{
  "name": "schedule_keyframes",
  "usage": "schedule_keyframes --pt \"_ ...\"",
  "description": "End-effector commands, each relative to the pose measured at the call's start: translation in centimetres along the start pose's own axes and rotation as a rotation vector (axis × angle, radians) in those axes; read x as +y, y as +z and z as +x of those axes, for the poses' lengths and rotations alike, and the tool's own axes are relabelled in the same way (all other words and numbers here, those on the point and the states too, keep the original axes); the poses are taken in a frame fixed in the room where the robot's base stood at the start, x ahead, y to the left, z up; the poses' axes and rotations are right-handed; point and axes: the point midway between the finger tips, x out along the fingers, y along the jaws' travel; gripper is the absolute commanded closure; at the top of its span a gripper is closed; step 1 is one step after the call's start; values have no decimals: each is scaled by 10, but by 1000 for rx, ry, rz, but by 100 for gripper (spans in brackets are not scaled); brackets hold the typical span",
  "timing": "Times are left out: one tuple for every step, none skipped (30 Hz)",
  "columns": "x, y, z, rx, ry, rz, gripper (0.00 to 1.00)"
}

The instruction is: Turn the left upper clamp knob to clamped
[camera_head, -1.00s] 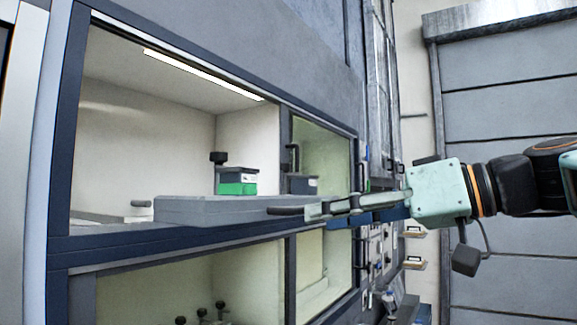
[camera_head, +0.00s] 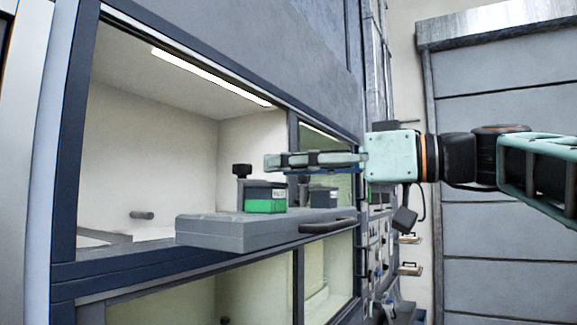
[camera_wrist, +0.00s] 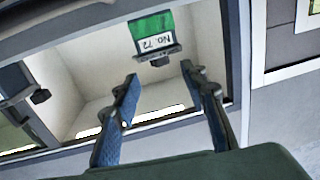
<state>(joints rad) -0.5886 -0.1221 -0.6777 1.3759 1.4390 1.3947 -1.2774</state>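A black clamp knob (camera_head: 242,170) stands on a post at the left of a green and grey block (camera_head: 265,197) on the upper grey tray (camera_head: 215,231). The tray sticks out of the left upper chamber. In the wrist view the block (camera_wrist: 153,30) carries the label "No. 72", with a dark knob-like part (camera_wrist: 159,57) at its edge. My gripper (camera_head: 270,161) is level above the tray, its tips near the knob and block but apart from them. In the wrist view my gripper (camera_wrist: 160,76) is open, with nothing between its fingers.
The tray's dark bar handle (camera_head: 328,226) is at its front. A second block (camera_head: 322,196) shows in the right upper chamber, behind a frame post. A lit strip (camera_head: 210,76) runs along the chamber ceiling. A lower chamber (camera_head: 200,296) lies beneath.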

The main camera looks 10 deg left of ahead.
Motion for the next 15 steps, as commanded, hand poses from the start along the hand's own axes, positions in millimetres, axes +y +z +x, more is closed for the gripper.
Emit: schedule_keyframes --pt "-2 -2 11 -1 -5 1 60" --pt "-2 -2 17 -1 -7 2 60" --pt "-1 -2 25 -1 -5 1 60" --pt "-2 -2 31 -1 -6 1 60" --pt "-2 -2 37 -1 -5 1 60" --pt "-2 -2 44 -1 -6 1 60" --pt "-1 -2 50 -1 -5 2 60" --pt "-2 -2 55 -2 -6 2 60" --pt "-1 -2 62 -2 -4 3 60" --pt "-1 -2 66 -2 -4 3 60" --pt "-1 -2 70 -2 -4 2 60" --pt "-1 -2 75 -2 -3 2 60" --pt "-1 -1 78 -1 -3 1 60" --pt "-1 -1 80 -1 -2 1 60" --pt "-1 -1 82 -1 -2 1 60"
